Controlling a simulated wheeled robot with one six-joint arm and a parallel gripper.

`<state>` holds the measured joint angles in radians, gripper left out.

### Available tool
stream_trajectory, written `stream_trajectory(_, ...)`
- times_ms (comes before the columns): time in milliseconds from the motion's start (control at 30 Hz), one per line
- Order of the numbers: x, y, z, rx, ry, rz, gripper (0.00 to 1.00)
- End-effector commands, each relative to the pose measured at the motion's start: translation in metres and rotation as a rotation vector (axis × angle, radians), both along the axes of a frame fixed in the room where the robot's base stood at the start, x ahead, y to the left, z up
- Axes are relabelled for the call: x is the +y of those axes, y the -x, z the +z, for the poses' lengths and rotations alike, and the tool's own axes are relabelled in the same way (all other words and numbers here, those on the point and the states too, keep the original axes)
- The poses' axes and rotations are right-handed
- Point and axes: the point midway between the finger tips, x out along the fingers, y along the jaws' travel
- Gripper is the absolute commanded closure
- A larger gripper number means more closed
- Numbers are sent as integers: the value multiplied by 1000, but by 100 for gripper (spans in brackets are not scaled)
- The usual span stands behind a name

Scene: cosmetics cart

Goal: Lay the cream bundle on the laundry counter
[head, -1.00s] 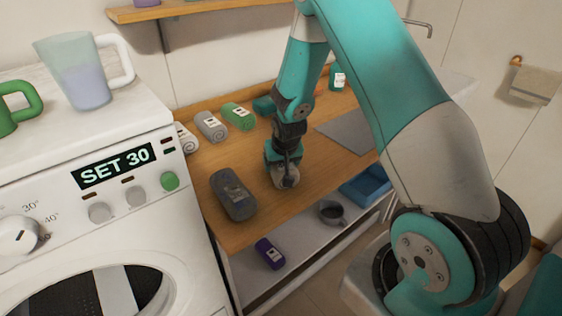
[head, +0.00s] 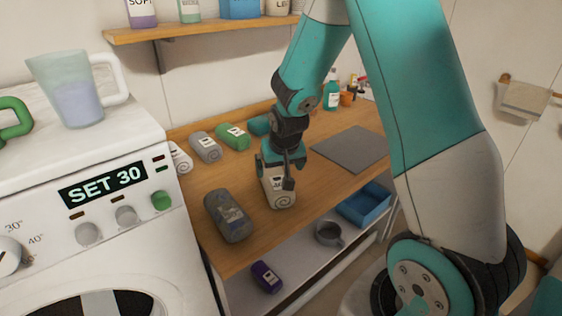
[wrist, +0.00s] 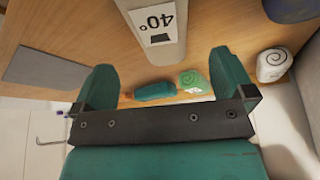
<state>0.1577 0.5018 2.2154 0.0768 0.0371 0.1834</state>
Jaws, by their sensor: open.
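The cream bundle (head: 280,191) lies on the wooden laundry counter (head: 262,229), its rolled end facing me and a label on its side. In the wrist view the cream bundle (wrist: 155,18) shows a 40° label, beyond the fingertips. My gripper (head: 279,164) is open just above and behind the bundle. In the wrist view the two teal fingers of my gripper (wrist: 161,75) stand wide apart with nothing between them. Whether a fingertip still touches the bundle is hard to tell.
A dark grey bundle (head: 230,215) lies just left of the cream one. Grey (head: 205,147), green (head: 232,137) and white (head: 180,158) rolls line the back. A grey mat (head: 352,149) lies right. Below are a blue tray (head: 364,205), a bowl (head: 328,233) and a purple bottle (head: 266,277).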

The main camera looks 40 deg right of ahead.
Motion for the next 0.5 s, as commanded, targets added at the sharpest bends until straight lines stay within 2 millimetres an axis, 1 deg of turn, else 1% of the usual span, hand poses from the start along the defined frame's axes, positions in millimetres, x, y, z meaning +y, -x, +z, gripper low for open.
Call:
stream_trajectory(33,1,3,8,-5,1,0,0)
stream_trajectory(100,3,7,18,-3,0,0,0)
stream_trajectory(267,6,13,33,-1,-1,3,0)
stream_trajectory(333,15,16,41,2,-12,24,0)
stream_trajectory(367,24,19,46,5,-24,47,0)
stream_trajectory(433,55,32,62,19,-65,131,0)
stream_trajectory(467,73,41,71,29,-87,185,0)
stream_trajectory(500,99,57,83,45,-121,267,0)
